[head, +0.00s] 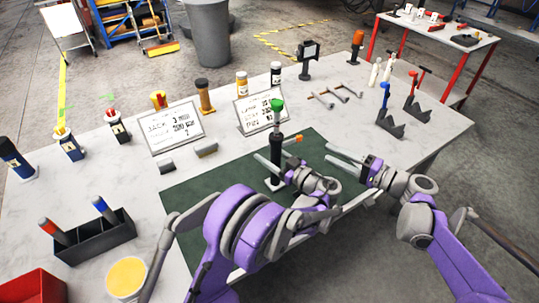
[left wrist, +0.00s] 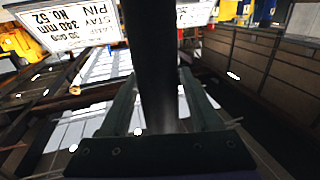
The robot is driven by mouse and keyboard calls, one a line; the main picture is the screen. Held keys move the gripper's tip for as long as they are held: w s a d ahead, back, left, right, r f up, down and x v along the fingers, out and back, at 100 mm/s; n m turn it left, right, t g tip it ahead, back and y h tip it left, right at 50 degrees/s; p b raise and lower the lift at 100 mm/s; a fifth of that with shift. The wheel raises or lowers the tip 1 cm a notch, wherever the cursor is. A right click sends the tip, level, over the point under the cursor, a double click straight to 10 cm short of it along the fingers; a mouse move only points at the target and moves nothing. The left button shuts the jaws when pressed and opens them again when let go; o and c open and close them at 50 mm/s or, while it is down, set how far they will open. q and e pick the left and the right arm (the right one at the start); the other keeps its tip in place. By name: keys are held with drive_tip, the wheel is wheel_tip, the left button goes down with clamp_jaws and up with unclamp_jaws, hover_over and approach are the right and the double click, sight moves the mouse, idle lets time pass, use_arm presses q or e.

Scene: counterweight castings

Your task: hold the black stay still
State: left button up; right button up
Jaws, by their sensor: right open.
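The black stay (head: 277,145) stands upright on the green mat (head: 210,190), with a green knob (head: 277,105) on top and a pale foot at its base. An orange-tipped piece sticks out to its right. My left gripper (head: 275,168) is at its lower part, fingers on either side. In the left wrist view the stay (left wrist: 157,65) runs as a dark rod between the fingers, which look closed against it; the contact is partly hidden. My right gripper (head: 345,155) is open and empty, to the right of the stay, apart from it.
Two printed cards (head: 172,127) (head: 258,110) stand behind the mat. Bottles, a black bin (head: 95,238) of markers, a red box (head: 33,288) and a yellow-topped cup (head: 126,277) are at the left. Black brackets (head: 390,122) and rods lie at the right.

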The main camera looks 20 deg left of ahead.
use_arm(q)
clamp_jaws()
idle(1.1)
use_arm(e)
drive_tip(key=shift+w+a+r, duration=0.1)
drive_tip(key=shift+a, duration=0.1)
drive_tip(key=c, duration=0.5)
drive_tip(key=a+r+n+h, duration=0.1)
drive_tip(key=r+n+h, duration=0.1)
drive_tip(key=w+a+r+n+h, duration=0.1)
drive_tip(key=a+r+n+h, duration=0.1)
drive_tip(key=n, duration=0.1)
drive_tip(key=shift+w+a+r+g, duration=0.2)
drive_tip(key=shift+a+g, duration=0.1)
drive_tip(key=shift+g, duration=0.1)
clamp_jaws()
wheel_tip(320, 180, up, 10)
drive_tip(key=s+n+h, duration=0.2)
drive_tip(key=n+h, duration=0.3)
drive_tip(key=n, duration=0.1)
drive_tip(key=shift+s+d+f+n+t, duration=0.15)
drive_tip(key=shift+d+n+t, duration=0.1)
drive_tip(key=shift+n+t, duration=0.15)
